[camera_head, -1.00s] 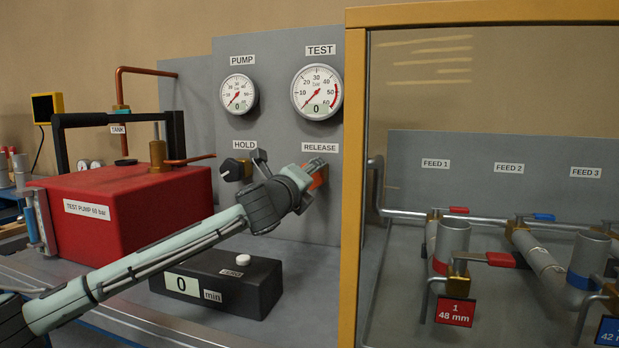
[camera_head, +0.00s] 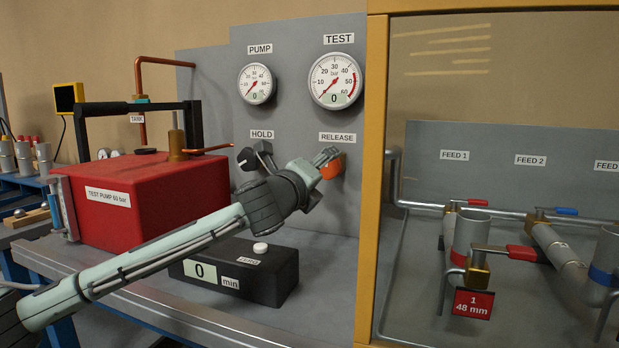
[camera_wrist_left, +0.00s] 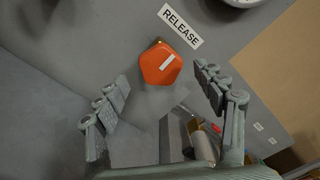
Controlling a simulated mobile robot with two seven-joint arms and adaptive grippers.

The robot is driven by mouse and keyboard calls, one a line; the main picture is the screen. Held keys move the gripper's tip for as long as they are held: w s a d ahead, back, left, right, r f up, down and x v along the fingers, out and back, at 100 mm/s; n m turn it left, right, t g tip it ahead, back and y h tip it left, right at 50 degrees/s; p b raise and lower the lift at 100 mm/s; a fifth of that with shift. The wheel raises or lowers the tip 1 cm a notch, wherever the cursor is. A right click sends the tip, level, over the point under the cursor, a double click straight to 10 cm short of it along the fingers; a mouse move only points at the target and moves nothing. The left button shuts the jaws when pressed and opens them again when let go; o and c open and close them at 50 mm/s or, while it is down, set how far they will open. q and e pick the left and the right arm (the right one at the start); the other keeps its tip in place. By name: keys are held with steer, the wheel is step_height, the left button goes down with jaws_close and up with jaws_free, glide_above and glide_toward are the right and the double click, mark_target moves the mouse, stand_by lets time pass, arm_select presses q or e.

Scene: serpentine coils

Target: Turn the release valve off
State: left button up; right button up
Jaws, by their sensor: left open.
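The release valve is an orange knob (camera_head: 331,167) with a white mark on the grey panel, under the RELEASE label (camera_head: 338,137). In the left wrist view the knob (camera_wrist_left: 160,64) shows whole, with its white mark slanting. My left gripper (camera_head: 322,160) is in front of the panel at the knob and hides part of it in the head view. In the left wrist view its fingers (camera_wrist_left: 163,92) are spread apart, with the knob ahead of them and nothing between them. My right gripper is not in view.
The black HOLD knob (camera_head: 247,159) sits just left of my gripper. A black timer box (camera_head: 270,275) with a white button stands below, and the red test pump (camera_head: 140,205) is at left. A yellow frame post (camera_head: 373,190) stands close on the right. Both gauges read 0.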

mark_target(326, 167)
arm_select(q)
steer(key=v, duration=0.7)
steer(key=shift+s, duration=0.2)
steer(key=x, duration=1.2)
